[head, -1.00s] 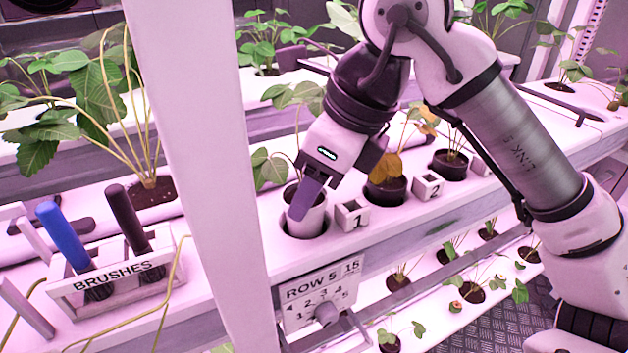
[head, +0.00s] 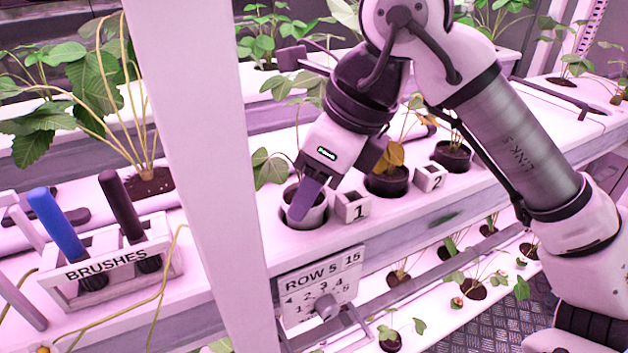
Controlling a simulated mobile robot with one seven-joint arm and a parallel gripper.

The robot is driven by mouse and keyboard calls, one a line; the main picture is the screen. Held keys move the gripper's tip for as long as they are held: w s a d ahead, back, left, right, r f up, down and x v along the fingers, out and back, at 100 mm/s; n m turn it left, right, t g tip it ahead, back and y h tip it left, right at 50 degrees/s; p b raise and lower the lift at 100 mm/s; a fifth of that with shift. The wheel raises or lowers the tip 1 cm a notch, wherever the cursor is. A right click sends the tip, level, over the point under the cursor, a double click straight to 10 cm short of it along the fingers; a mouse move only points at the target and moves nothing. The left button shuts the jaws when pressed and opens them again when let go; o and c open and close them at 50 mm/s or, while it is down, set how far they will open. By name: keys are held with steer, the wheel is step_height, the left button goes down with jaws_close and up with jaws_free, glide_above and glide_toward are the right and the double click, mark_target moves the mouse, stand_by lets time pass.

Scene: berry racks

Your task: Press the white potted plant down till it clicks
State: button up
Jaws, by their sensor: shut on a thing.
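The white potted plant (head: 316,218) stands in the round hole at the left end of the row in the white rack, beside the block marked 1. Its pot rim shows above the rack surface, and its leaves (head: 270,168) spread to the left. My gripper (head: 303,203) comes down from above and is shut on the white pot's near wall, one purple finger outside it. The other finger is hidden. I cannot tell whether the pot is fully seated.
Dark pots (head: 386,183) with plants sit right of block 1 (head: 352,206) and block 2 (head: 429,177). A white post (head: 205,170) rises left of the pot. A brush holder (head: 110,262) stands farther left. A ROW 5 sign (head: 318,287) hangs below.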

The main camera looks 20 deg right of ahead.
steer(key=o, duration=1.3)
steer(key=shift+c, duration=0.2)
steer(key=p+v, duration=0.1)
steer(key=v, duration=1.2)
steer(key=shift+r, duration=0.45)
steer(key=shift+d, duration=0.1)
